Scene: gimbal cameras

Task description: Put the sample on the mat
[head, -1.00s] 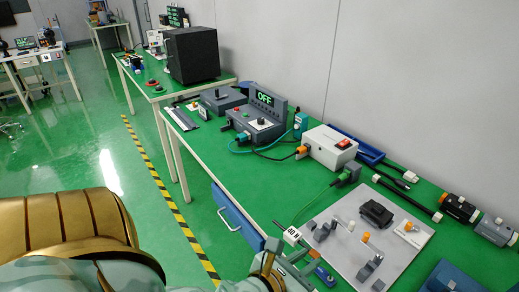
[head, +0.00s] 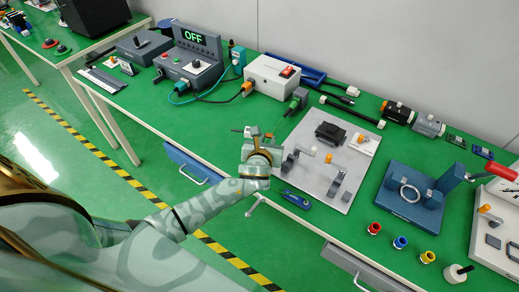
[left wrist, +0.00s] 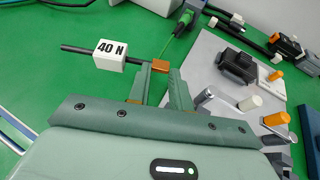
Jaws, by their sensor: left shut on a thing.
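My left gripper (head: 252,134) is shut on the sample, a thin dark rod with a white block marked "40 N" (left wrist: 109,54). An orange-brown part of it (left wrist: 161,64) sits between the fingertips, and the rod points left in the left wrist view. In the head view, the sample (head: 238,130) is small and partly hidden by the gripper, above the green bench top just left of the grey plate. The green bench covering (head: 215,130) is the only mat-like surface I see; I cannot tell whether it is the mat. My right gripper is not in view.
The grey plate (head: 352,185) carries a black block and metal clamps. A blue tool (head: 296,198) lies at its front. A white box (head: 271,80) and an "OFF" control unit (head: 191,60) stand behind. A blue fixture (head: 408,197) is at right. Green surface left of the gripper is clear.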

